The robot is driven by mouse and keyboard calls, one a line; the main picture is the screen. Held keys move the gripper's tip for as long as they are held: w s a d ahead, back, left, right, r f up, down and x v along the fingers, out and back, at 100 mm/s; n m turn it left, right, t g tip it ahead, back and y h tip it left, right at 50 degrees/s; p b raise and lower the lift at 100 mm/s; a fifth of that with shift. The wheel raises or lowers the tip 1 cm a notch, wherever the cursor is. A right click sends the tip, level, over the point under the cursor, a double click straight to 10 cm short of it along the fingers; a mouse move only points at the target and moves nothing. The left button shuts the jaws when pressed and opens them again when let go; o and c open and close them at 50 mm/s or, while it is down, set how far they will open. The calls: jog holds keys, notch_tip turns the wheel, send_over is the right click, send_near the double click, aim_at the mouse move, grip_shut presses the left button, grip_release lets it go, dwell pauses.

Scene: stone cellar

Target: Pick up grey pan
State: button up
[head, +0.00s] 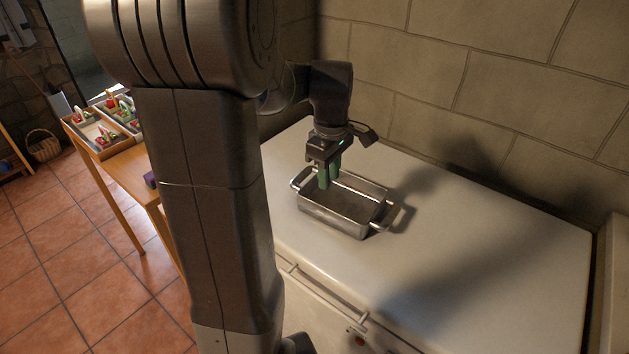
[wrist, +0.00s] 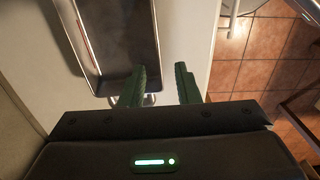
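The grey pan (head: 333,217) is a rectangular metal roasting pan with a loop handle at each short end. It sits upright and looks empty on a white worktop. My gripper (head: 329,180) points down at the pan's left end in the head view, its green fingers overlapping the pan there. In the wrist view the pan (wrist: 122,45) lies at upper left. The fingers of my gripper (wrist: 165,82) are apart, with nothing held between them. The left finger partly covers the pan's near handle; I cannot tell whether it touches.
The white worktop (head: 490,245) is clear to the right of the pan, with a stone wall (head: 470,70) behind. A rail (head: 320,293) runs along its front. A wooden table (head: 128,170) with trays of small items stands at left on the tiled floor.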

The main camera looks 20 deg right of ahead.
aim_at(328, 209)
jog(key=f, duration=0.8)
jog(key=shift+w+d+f, duration=0.1)
jog(key=shift+w+f, duration=0.15)
jog(key=shift+s+f, duration=0.15)
jog(key=shift+f, duration=2.45)
grip_shut()
